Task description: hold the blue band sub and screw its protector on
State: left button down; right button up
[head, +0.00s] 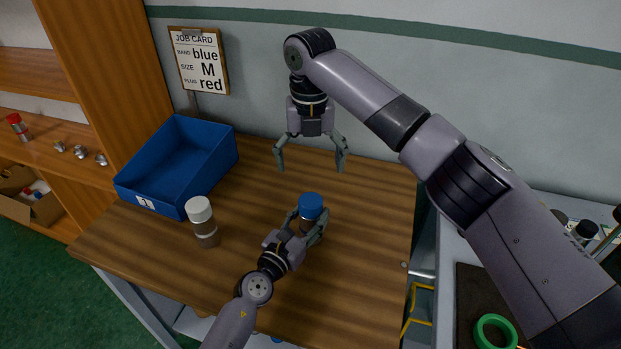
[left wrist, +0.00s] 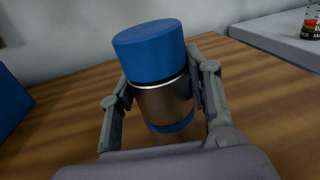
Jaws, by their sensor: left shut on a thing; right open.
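The blue band sub (head: 308,226) stands upright on the wooden table, a dark brown cylinder; the left wrist view shows its body (left wrist: 163,104) with a blue band (left wrist: 172,127) low down. A blue cap-like protector (head: 311,205) sits on its top, and a thin bright ring shows just below the protector (left wrist: 152,55). I cannot tell how tightly it is screwed. My left gripper (head: 307,228) is shut around the sub's body, one finger on each side. My right gripper (head: 311,168) is open and empty, pointing down above and behind the protector.
A brown cylinder with a white cap (head: 201,221) stands at left. Behind it is a blue bin (head: 152,208) marked 1. A job card (head: 199,60) reads blue, M, red. A side bench at right holds a green ring (head: 481,332). The table's right side is clear.

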pick_arm(q)
jog(key=shift+r, duration=0.1)
pick_arm(e)
notch_tip(320, 180, up, 6)
jog(key=shift+f, duration=0.2)
pick_arm(q)
jog(key=c, duration=0.8)
grip_release()
jog(key=shift+o, duration=0.2)
jog(key=v, duration=1.1)
jog(key=shift+s+a, duration=0.15)
jog(key=shift+s, duration=0.3)
